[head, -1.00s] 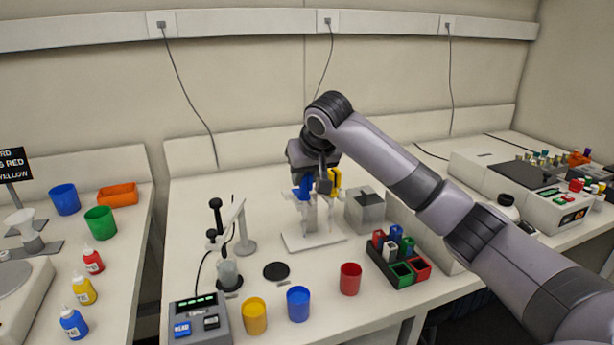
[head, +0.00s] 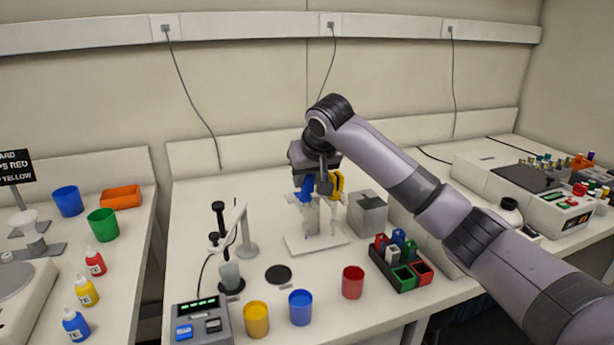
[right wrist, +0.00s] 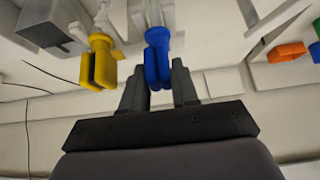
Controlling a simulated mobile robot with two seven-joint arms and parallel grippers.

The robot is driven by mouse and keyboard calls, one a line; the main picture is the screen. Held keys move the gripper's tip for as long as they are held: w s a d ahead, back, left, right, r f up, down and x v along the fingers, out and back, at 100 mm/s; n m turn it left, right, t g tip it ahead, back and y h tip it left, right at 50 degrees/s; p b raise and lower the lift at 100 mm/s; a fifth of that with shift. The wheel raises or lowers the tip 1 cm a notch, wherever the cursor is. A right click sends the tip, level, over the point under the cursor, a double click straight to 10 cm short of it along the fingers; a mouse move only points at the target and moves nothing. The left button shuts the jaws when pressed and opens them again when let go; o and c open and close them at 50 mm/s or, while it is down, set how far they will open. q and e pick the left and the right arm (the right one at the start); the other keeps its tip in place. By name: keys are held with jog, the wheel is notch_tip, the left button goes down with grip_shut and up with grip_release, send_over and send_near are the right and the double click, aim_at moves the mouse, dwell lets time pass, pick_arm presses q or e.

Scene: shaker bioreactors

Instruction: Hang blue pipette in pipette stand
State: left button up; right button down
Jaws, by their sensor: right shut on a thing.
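The blue pipette (head: 306,190) is at the pipette stand (head: 316,243), at the middle of the bench. My right gripper (right wrist: 160,90) is shut on the blue pipette (right wrist: 157,55), with one finger on each side of its upper part. In the head view my right gripper (head: 318,178) is partly hidden by its own wrist. A yellow pipette (head: 337,186) hangs in the stand just to the right; it also shows in the right wrist view (right wrist: 100,63). Whether the blue pipette rests in its holder cannot be told. My left gripper is not in view.
A grey box (head: 367,213) stands right of the stand. A rack of colored blocks (head: 403,262) is at front right. Yellow (head: 256,318), blue (head: 301,307) and red cups (head: 352,282) line the front. A stirrer (head: 243,235) stands at left.

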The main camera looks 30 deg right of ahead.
jog(key=shift+f, duration=0.45)
dwell(0.3)
jog(key=c, duration=0.8)
grip_release()
jog(key=shift+r, duration=3.55)
